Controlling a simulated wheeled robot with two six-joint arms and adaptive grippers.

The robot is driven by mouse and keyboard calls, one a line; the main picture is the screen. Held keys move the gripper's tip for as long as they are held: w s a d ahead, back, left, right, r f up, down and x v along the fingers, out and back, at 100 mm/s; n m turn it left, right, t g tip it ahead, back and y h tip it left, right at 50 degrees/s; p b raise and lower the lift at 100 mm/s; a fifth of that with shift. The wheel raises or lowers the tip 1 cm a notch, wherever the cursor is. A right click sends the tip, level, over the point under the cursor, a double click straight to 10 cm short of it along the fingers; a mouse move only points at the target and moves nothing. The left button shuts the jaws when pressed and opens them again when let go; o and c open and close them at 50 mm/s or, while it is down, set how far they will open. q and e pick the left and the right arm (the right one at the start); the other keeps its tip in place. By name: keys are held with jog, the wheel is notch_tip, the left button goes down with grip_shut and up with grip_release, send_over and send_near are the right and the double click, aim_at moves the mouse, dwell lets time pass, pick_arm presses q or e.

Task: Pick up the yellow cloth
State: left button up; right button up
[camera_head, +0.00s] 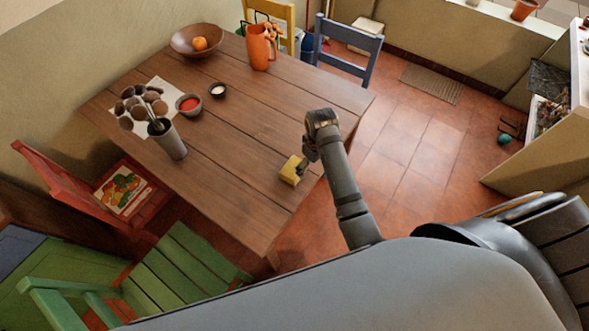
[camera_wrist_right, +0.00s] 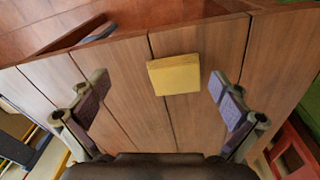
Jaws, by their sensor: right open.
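The yellow cloth (camera_head: 291,170) is a small folded block lying on the wooden table (camera_head: 235,130) near its front right edge. In the right wrist view the cloth (camera_wrist_right: 174,75) lies on the planks, ahead of and between the two fingers. My right gripper (camera_head: 312,150) is above the table, just beside the cloth in the head view. In the right wrist view the gripper (camera_wrist_right: 160,98) is wide open and empty, with a finger on each side of the cloth and apart from it. My left gripper is not in view.
Chairs in green (camera_head: 180,270), red (camera_head: 85,190) and blue (camera_head: 347,46) surround the table. The tabletop around the cloth is clear.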

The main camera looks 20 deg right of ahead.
aim_at(294, 168)
jog(key=w+a+r+n+g, duration=0.1)
jog(key=w+a+r+n, duration=0.15)
jog(key=w+a, duration=0.3)
jog(key=f, duration=0.7)
jog(key=f+p, duration=0.1)
jog(key=f, duration=0.3)
jog(key=shift+d, duration=0.25)
jog(key=shift+s, duration=0.1)
jog(key=c, duration=0.6)
